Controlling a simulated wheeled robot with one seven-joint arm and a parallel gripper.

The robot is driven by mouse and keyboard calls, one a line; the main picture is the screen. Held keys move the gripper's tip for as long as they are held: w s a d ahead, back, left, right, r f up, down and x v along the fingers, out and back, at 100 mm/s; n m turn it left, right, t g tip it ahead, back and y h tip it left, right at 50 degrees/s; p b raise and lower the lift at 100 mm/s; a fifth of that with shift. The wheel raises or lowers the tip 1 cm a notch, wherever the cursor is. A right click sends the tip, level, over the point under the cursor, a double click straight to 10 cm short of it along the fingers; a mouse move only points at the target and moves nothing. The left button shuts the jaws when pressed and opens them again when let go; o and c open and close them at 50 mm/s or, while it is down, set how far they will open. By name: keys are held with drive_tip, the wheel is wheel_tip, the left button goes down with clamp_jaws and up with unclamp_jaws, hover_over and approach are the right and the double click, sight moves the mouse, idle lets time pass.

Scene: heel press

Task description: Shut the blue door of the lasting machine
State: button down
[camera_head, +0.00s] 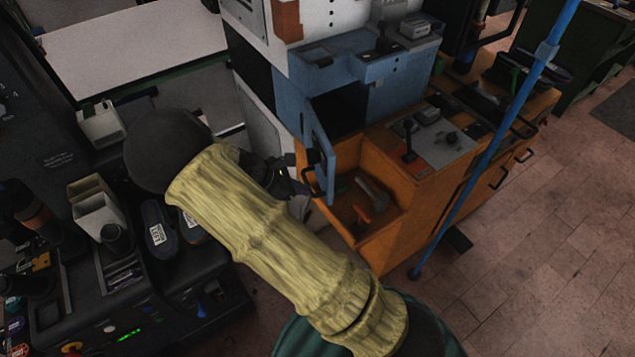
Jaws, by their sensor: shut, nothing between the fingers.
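The lasting machine (390,92) is blue and stands at the upper middle, beside an orange cabinet. Its blue door (319,160) hangs open, swung outward to the left of a dark opening (340,108). A dark handle shows low on the door. My gripper (303,187) is just left of the door, close to its lower part and handle. I cannot tell whether it touches the door. My gripper is shut and empty, and my yellow-sleeved arm hides part of it.
An orange cabinet (425,195) has an open compartment with tools below the door. A blue pole (490,150) stands to the right. Brick-coloured floor (550,250) is clear at the right.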

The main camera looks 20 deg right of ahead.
sight(328, 189)
drive_tip(key=d+p, duration=0.1)
drive_tip(key=d, duration=0.3)
drive_tip(key=shift+d+f, duration=0.15)
drive_tip(key=shift+d, duration=0.05)
drive_tip(key=shift+w+f, duration=0.1)
drive_tip(key=shift+w+d, duration=0.1)
drive_tip(key=shift+d, duration=0.05)
